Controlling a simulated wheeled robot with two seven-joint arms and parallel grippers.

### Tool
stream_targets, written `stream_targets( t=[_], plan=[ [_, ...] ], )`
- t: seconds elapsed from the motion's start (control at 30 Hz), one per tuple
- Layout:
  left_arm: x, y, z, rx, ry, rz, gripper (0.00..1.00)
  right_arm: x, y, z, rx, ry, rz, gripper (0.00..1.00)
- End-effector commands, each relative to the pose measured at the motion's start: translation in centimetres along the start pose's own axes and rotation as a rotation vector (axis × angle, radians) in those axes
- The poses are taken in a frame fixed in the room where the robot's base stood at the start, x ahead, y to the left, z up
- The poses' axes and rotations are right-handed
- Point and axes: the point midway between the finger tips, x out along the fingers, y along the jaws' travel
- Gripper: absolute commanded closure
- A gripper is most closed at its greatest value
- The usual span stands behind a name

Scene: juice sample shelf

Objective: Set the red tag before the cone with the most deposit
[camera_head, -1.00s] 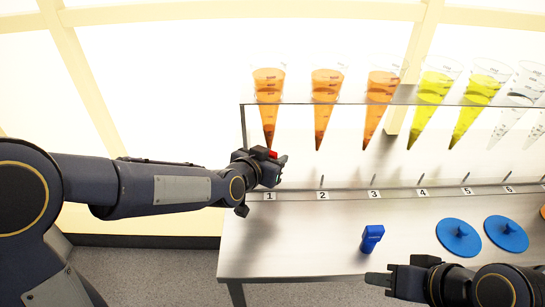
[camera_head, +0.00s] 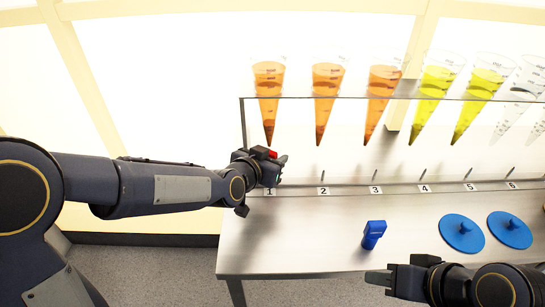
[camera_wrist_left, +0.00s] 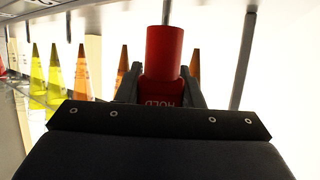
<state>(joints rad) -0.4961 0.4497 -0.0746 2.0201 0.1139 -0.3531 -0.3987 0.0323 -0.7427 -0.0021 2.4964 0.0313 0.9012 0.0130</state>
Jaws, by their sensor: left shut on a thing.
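The red tag (camera_wrist_left: 164,55) is held between the fingers of my left gripper (camera_wrist_left: 160,88), and the word HOLD shows on it. In the head view only a bit of the red tag (camera_head: 272,154) shows above my left gripper (camera_head: 277,170), which is at the shelf's left end by label 1. Cones hang in a row on the rack: orange cones (camera_head: 268,90), (camera_head: 326,90), (camera_head: 381,90), yellow-green cones (camera_head: 432,92), (camera_head: 480,95), and clear ones (camera_head: 522,95) at the right.
A blue tag-like block (camera_head: 373,234) stands on the steel bench (camera_head: 300,235). Two blue round lids (camera_head: 461,234), (camera_head: 509,229) lie to its right. Number labels (camera_head: 323,191) and short pins line the bench's back ledge. The bench's left front is clear.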

Motion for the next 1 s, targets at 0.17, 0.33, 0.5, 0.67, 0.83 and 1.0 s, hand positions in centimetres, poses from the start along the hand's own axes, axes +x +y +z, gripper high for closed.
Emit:
stream_targets(
  t=[0.17, 0.33, 0.5, 0.67, 0.83, 1.0],
  plan=[
    [0.0, 0.0, 0.0, 0.000, 0.001, 0.000, 0.88, 0.2, 0.1, 0.1, 0.000, 0.000, 0.000, 0.64],
    [0.1, 0.0, 0.2, 0.000, 0.000, 0.000, 0.88, 0.3, 0.1, 0.1, 0.000, 0.000, 0.000, 0.64],
    [0.2, 0.0, 0.6, 0.000, 0.000, 0.000, 0.88, 0.6, 0.3, 0.3, 0.000, 0.000, 0.000, 0.64],
    [0.4, 0.0, 0.9, 0.000, 0.000, 0.000, 0.88, 0.9, 0.4, 0.5, 0.000, 0.000, 0.000, 0.64],
    [0.5, 0.0, 1.2, 0.000, 0.000, 0.000, 0.88, 1.2, 0.5, 0.6, 0.000, 0.000, 0.000, 0.64],
    [0.5, 0.0, 1.3, 0.000, 0.000, 0.000, 0.88, 1.2, 0.6, 0.6, 0.000, 0.000, 0.000, 0.64]
  ],
)
